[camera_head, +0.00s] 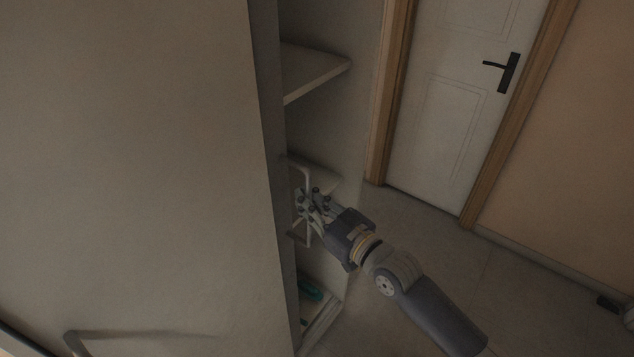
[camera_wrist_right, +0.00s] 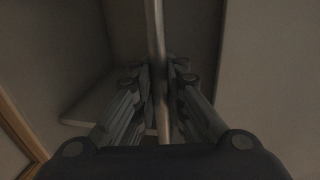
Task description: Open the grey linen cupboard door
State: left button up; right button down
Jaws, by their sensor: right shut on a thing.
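The grey linen cupboard (camera_head: 125,150) fills the left of the head view as a large plain panel. A narrow darker upright strip (camera_head: 268,90) runs along its right side, with open shelves (camera_head: 318,70) showing beyond it. A slim upright bar handle (camera_head: 308,176) stands out beside that strip. My right gripper (camera_head: 308,203) is shut on this handle. In the right wrist view the handle (camera_wrist_right: 155,40) runs vertically between the two fingers. I cannot tell exactly how far the door is swung. My left gripper is not in view.
A teal item (camera_head: 310,290) lies on a low shelf. A white room door (camera_head: 450,110) with a black lever handle (camera_head: 508,72) is at the back right. Bare floor (camera_head: 430,235) lies right of the cupboard. Another bar (camera_head: 75,343) shows at the lower left.

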jog(key=shift+s+a+f+p, duration=0.2)
jog(key=shift+s+a+p, duration=0.35)
jog(key=shift+s, duration=0.35)
jog(key=c, duration=1.7)
grip_release()
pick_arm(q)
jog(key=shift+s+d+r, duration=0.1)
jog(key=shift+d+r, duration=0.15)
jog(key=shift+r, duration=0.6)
pick_arm(e)
jog(key=shift+o, duration=0.2)
jog(key=shift+s+d+r, duration=0.1)
jog(key=shift+d+r, duration=0.05)
jog(key=shift+d, duration=0.05)
jog(key=v, duration=1.2)
